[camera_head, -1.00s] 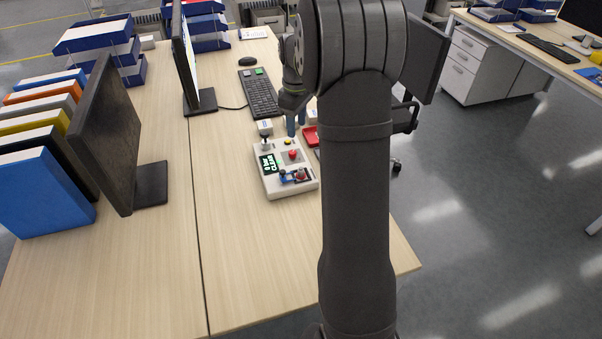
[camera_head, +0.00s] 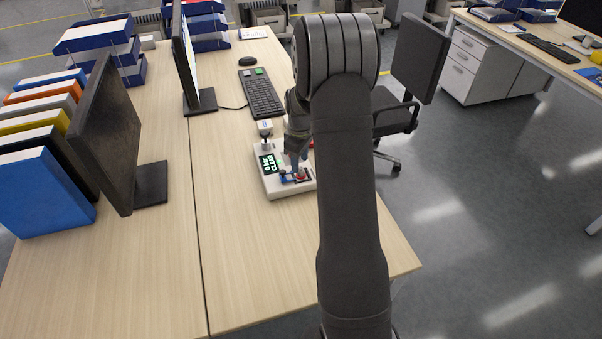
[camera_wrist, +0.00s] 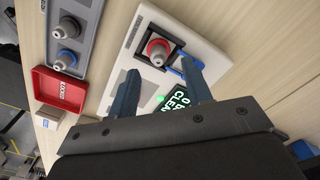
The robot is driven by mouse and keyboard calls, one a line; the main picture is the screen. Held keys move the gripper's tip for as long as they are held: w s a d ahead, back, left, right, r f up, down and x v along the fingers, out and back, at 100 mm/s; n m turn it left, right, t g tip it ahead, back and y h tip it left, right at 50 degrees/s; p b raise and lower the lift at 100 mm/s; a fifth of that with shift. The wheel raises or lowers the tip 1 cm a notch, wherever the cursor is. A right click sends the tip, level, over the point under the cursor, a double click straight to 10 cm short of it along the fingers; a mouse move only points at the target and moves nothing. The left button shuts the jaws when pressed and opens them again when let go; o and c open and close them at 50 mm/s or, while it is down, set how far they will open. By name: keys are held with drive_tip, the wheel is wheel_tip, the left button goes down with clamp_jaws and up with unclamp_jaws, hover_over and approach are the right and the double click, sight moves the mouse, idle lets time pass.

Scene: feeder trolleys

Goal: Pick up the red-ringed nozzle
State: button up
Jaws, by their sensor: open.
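The red-ringed nozzle (camera_wrist: 157,52) stands in a dark square seat on the white control box (camera_wrist: 150,20) in the wrist view. It has a grey tip and a red ring. In the head view the box (camera_head: 272,188) is on the desk, and the nozzle is mostly covered by my gripper. My gripper (camera_wrist: 158,82) is open and empty. Its two blue-grey fingers point toward the nozzle, one to each side, and the nozzle appears just beyond the fingertips. My gripper (camera_head: 297,170) is low over the box in the head view.
Beside the box is a grey holder (camera_wrist: 85,15) with blue-ringed nozzles (camera_wrist: 66,59), and a red tray (camera_wrist: 60,90) marked LOCKED. The box's green-lettered display (camera_wrist: 176,101) is near one finger. A keyboard (camera_head: 261,95) and monitor (camera_head: 184,60) stand behind. The front desk is clear.

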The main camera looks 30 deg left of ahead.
sight(301, 167)
wheel_tip(301, 167, down, 3)
drive_tip(key=shift+d+f, duration=0.1)
clamp_jaws()
